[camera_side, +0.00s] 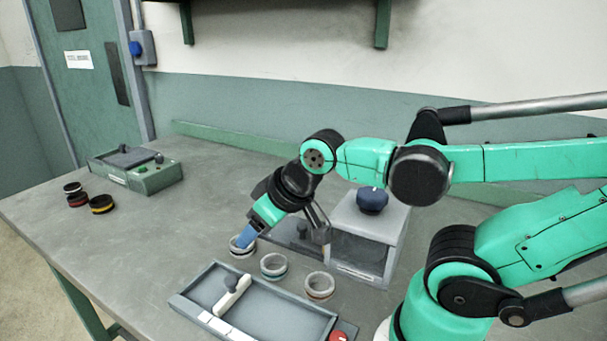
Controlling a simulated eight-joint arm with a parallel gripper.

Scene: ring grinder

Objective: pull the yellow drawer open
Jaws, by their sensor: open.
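No drawer that reads as yellow shows in this view. My gripper (249,235) reaches down and left from my wrist, with a blue tip at the rim of the leftmost grey ring (237,250). I cannot tell whether it touches this ring. The gripper is open, and the gap between its fingers is hard to see from here. Behind and right of it stands a grey box (372,241) with a dark blue knob (372,200) on top and a pale label low on its front. Part of the box is hidden by my arm.
Two more rings (274,266) (319,286) stand beside the first. In front lies a grey tray (285,320) with a white lever (231,296), and a red button (342,334). A green control box (145,178) and several dark rings (101,205) are at left.

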